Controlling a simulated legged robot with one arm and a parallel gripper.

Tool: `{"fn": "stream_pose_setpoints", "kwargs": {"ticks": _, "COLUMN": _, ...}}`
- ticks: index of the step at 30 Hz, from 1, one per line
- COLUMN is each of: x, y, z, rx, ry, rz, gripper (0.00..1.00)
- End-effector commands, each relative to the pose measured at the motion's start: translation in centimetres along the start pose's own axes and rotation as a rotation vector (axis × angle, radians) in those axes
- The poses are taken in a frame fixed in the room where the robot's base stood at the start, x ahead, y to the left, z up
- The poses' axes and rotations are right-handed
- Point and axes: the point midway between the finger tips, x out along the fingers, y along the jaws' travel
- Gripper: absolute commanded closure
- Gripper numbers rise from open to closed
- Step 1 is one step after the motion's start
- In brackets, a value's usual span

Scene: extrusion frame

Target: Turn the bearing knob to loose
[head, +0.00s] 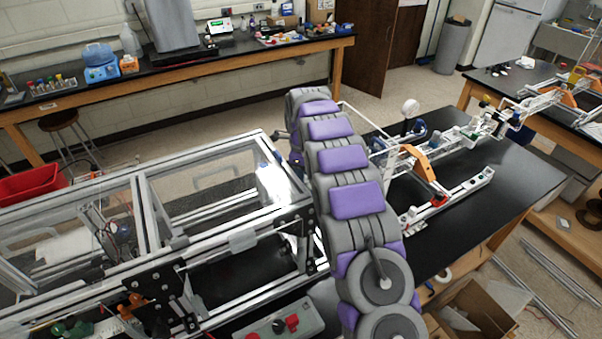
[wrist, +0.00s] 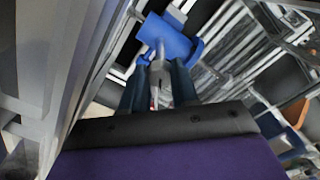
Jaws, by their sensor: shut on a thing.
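My gripper (wrist: 159,72) shows in the wrist view, with its two dark fingers on either side of a grey piece, which I take to be the bearing knob (wrist: 157,62). The fingers are shut on it. A bright blue part (wrist: 168,40) sits just beyond the fingertips, against the metal extrusions. In the head view my arm hides the gripper and the knob. The extrusion frame (head: 240,245) stands to the left of my arm there. I cannot make out which way the knob is turned.
Metal bars of the frame run close along the left and right of my gripper in the wrist view. In the head view, a black table (head: 480,200) with white and orange fixtures stands right of my arm. A grey control box (head: 275,328) with a red knob is in front.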

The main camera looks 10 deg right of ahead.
Motion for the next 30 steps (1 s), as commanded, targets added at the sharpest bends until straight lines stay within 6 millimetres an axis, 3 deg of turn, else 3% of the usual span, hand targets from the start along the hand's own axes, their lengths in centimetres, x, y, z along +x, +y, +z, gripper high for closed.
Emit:
{"fn": "stream_pose_setpoints", "kwargs": {"ticks": 13, "x": -0.08, "y": -0.07, "z": -0.09, "rx": -0.365, "ry": 0.001, "rz": -0.002, "gripper": 1.0}}
{"fn": "stream_pose_setpoints", "kwargs": {"ticks": 25, "x": -0.08, "y": -0.16, "z": -0.11, "rx": -0.403, "ry": 0.0, "rz": -0.004, "gripper": 1.0}}
{"fn": "stream_pose_setpoints", "kwargs": {"ticks": 26, "x": -0.09, "y": -0.17, "z": -0.11, "rx": -0.403, "ry": 0.0, "rz": -0.004, "gripper": 0.69}}
{"fn": "stream_pose_setpoints", "kwargs": {"ticks": 30, "x": -0.08, "y": -0.13, "z": -0.1, "rx": -0.403, "ry": 0.0, "rz": -0.003, "gripper": 0.56}}
